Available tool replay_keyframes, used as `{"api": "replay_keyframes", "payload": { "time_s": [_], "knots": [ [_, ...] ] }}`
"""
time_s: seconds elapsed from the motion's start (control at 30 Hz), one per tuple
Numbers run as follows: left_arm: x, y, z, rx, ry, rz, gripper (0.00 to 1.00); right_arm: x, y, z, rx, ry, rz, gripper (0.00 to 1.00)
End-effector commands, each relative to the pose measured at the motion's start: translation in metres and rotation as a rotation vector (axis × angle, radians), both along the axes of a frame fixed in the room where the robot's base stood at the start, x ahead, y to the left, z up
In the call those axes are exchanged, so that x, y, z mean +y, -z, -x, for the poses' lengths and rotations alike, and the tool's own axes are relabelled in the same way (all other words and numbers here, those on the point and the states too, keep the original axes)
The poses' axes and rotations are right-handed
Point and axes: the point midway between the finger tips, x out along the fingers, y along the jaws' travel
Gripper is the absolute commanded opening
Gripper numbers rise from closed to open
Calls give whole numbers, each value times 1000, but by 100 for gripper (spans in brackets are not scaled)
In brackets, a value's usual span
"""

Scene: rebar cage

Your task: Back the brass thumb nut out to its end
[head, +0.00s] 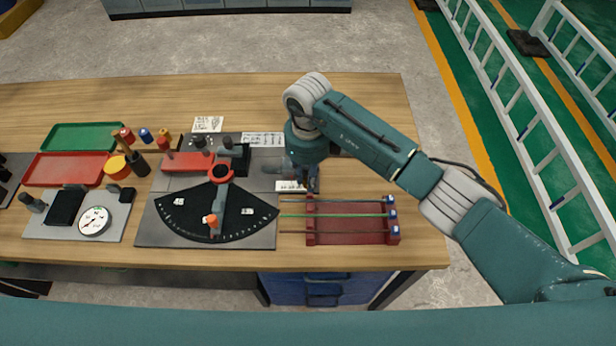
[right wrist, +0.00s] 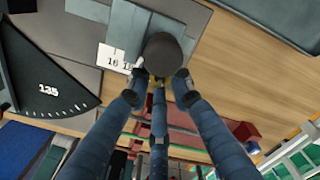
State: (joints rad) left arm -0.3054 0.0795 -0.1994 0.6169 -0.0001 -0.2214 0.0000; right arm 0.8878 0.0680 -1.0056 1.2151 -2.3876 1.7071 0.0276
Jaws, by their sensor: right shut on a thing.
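My right gripper (head: 303,183) points down at the right edge of the grey bending plate, near the end of the red rack. In the right wrist view its blue fingers (right wrist: 160,84) are closed in around a small spot. A bit of brass, seemingly the thumb nut (right wrist: 158,82), shows between the fingertips, mostly hidden by them. A dark round knob (right wrist: 162,54) lies just beyond the fingertips, beside a white number label (right wrist: 115,60). In the head view the nut is hidden by the gripper. My left gripper is not in view.
A black angle scale (head: 185,215) with a red-ringed lever (head: 222,192) lies left of the gripper. The red rack (head: 350,236) holding thin rods is close on the right. A dial gauge (head: 94,221) and red and green trays stand farther left. The back of the table is mostly clear.

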Motion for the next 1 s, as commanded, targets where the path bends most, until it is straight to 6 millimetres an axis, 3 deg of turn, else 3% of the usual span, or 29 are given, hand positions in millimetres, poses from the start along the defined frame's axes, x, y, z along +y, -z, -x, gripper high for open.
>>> {"api": "replay_keyframes", "payload": {
  "time_s": [0.1, 0.23, 0.63, 0.67, 0.7, 1.0],
  "knots": [
    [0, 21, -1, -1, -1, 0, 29, -2, 5, -3, -6, -94, 4, 0],
    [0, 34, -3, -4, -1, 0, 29, -1, 3, -2, -6, -192, 2, 0],
    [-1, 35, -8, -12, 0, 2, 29, -1, -1, -1, -1, -242, 2, 0],
    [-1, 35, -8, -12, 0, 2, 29, -1, -1, -1, -1, -242, 2, 25],
    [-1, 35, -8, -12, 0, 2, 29, -1, -1, -1, 0, -242, 1, 29],
    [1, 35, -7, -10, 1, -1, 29, -1, -2, -1, -1, -241, 1, 29]
  ]
}}
